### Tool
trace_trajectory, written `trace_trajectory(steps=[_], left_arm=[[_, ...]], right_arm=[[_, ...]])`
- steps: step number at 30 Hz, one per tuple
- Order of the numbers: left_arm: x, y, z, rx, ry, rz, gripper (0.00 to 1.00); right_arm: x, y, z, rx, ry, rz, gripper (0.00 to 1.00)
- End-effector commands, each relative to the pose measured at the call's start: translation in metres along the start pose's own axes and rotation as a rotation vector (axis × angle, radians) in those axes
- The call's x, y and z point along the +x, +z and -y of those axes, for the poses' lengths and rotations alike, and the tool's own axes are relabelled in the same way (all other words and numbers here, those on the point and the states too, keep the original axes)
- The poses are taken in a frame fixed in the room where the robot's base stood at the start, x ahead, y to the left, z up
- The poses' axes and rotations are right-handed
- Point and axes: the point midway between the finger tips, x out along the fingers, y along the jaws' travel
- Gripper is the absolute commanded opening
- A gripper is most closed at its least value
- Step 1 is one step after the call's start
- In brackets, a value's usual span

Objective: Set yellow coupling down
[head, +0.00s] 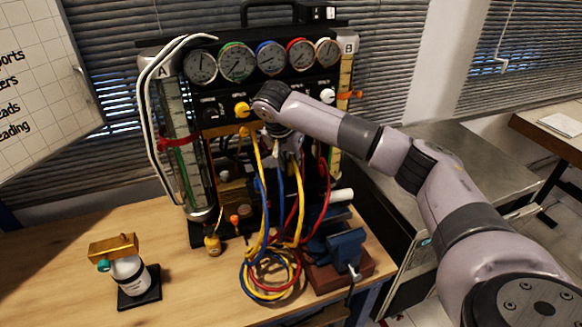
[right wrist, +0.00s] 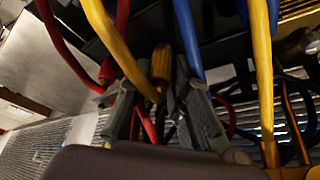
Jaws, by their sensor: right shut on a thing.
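My right arm reaches in from the right to the front of the gauge rig (head: 265,85). My right gripper (head: 286,140) is small and partly hidden behind the wrist there. In the right wrist view its two grey fingers (right wrist: 158,92) are closed around the yellow coupling (right wrist: 160,65), a dull yellow-brown piece by a yellow hose. The coupling is hard to make out in the head view among the hoses. My left gripper is in neither view.
Yellow, blue and red hoses (head: 272,275) hang from the rig and coil on the wooden bench (head: 190,295). A blue vise (head: 345,245) stands right of the coil. A white bottle with a brass top (head: 130,270) stands at left on a black pad.

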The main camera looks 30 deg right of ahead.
Motion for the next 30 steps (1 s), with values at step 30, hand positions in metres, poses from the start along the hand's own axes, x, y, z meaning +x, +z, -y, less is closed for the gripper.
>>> trace_trajectory(steps=[30], left_arm=[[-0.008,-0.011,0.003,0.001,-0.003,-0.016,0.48]], right_arm=[[0.029,0.012,0.0,-0.001,0.002,0.001,0.39]])
